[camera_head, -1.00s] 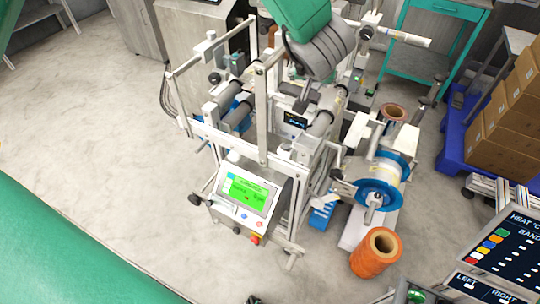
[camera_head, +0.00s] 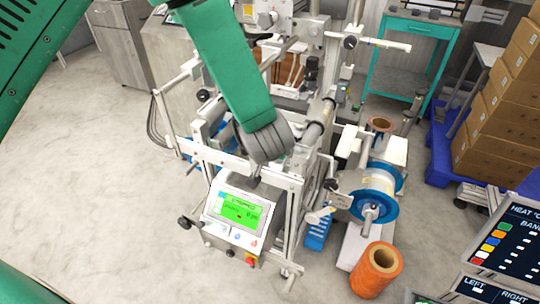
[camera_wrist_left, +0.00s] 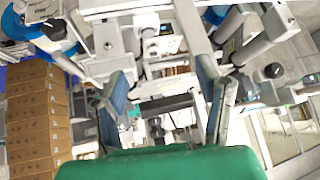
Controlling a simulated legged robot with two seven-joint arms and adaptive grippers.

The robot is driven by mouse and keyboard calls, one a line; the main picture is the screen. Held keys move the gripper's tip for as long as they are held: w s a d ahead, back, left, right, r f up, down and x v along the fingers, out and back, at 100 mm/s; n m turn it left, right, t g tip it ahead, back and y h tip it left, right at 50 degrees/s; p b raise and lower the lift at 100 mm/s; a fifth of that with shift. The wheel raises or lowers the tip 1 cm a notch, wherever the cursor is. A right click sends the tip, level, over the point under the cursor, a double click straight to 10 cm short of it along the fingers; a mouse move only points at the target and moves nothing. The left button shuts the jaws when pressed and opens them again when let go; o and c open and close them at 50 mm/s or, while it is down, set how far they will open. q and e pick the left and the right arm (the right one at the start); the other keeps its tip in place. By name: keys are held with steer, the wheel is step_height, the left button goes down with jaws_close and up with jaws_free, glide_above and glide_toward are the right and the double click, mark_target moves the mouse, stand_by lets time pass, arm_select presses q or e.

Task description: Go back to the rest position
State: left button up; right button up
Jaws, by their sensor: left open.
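My left gripper (camera_head: 262,150), grey at the end of a green forearm, is over the front of the film machine (camera_head: 290,190), above and behind its green-lit control panel (camera_head: 236,212). In the left wrist view, its two fingers (camera_wrist_left: 163,98) stand wide apart with no object held between them. Machine parts show beyond the fingers. In the head view its fingertips are mostly hidden by the hand. My right gripper is not in view.
A blue-flanged reel (camera_head: 375,195) sits on the machine's right side. An orange reel (camera_head: 376,270) stands below it. Stacked cartons (camera_head: 500,120) are on the right, also in the left wrist view (camera_wrist_left: 38,120). Open floor (camera_head: 80,170) lies left.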

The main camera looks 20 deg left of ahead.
arm_select(q)
steer(key=shift+s+f, duration=0.1)
steer(key=shift+f, duration=0.1)
stand_by(0.3)
steer(key=shift+f, duration=0.1)
steer(key=s+a+f+m+g+h+b, duration=0.1)
steer(key=s+a+f+m+g+b, duration=0.25)
steer(key=s+f, duration=1.3)
steer(key=s+a+f+g+h+b, duration=0.1)
steer(key=s+a+f+g, duration=0.1)
steer(key=s, duration=0.6)
steer(key=s+a+f+g+b, duration=0.1)
steer(key=s+f, duration=0.3)
steer(key=s, duration=0.3)
steer(key=shift+s+a+n+g+h, duration=0.35)
steer(key=shift+a+h, duration=0.05)
